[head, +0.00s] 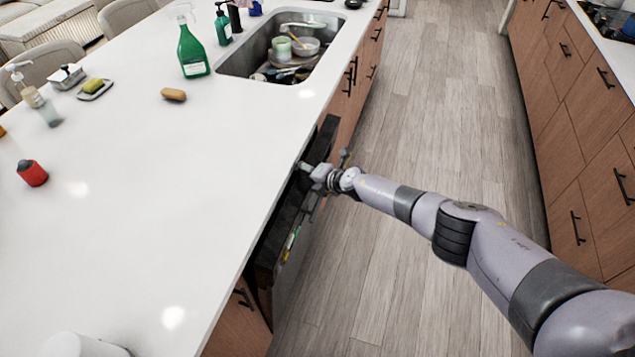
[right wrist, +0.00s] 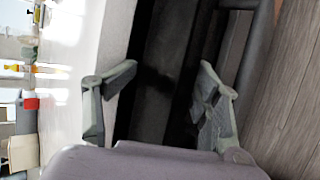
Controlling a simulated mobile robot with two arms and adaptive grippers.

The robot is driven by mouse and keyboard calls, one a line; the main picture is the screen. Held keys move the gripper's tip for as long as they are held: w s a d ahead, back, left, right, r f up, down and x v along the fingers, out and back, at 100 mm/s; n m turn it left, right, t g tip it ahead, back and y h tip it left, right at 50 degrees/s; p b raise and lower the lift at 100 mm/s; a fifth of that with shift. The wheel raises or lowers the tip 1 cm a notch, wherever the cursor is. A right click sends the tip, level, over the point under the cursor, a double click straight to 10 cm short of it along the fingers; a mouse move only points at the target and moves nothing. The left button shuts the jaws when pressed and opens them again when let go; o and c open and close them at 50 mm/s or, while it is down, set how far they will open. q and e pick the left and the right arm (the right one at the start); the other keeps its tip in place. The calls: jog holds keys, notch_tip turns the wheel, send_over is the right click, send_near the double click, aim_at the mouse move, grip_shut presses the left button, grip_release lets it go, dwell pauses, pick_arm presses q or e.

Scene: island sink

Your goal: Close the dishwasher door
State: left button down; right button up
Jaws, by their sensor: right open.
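The dishwasher is set under the near edge of the white island counter. Its dark door (head: 291,288) stands partly open, tilted out from the counter, with a dark gap behind its top. My right gripper (head: 322,163) is at the counter edge, over the top of the door and the gap. In the right wrist view my right gripper (right wrist: 168,70) has its two fingers spread wide, with nothing between them but the dark gap behind. A dark bar-like edge (right wrist: 262,45) runs beside the right finger. Whether a finger touches the door I cannot tell. My left gripper is not in view.
The counter (head: 150,180) holds a green spray bottle (head: 192,50), a brown sponge-like piece (head: 174,94) and a red item (head: 32,172). A sink (head: 268,55) with dishes is farther along. The wood floor (head: 420,120) is clear up to the drawers (head: 590,130) on the right.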

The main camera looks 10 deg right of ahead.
jog(key=shift+s+d+r, duration=0.15)
jog(key=shift+s+r, duration=0.15)
jog(key=shift+r, duration=0.05)
jog(key=shift+s+d+f, duration=0.1)
jog(key=shift+s+d, duration=0.2)
jog(key=shift+s, duration=0.45)
jog(key=shift+r, duration=0.35)
jog(key=shift+s+r, duration=0.15)
jog(key=shift+s, duration=0.05)
jog(key=shift+s+d+r, duration=0.15)
jog(key=shift+s+d, duration=0.45)
jog(key=shift+s, duration=0.05)
jog(key=shift+s+d+r, duration=0.3)
jog(key=shift+s+r, duration=0.1)
jog(key=shift+s, duration=0.1)
jog(key=shift+s+d+r, duration=0.25)
jog(key=shift+s+d, duration=0.05)
jog(key=shift+s, duration=0.2)
jog(key=shift+c, duration=0.2)
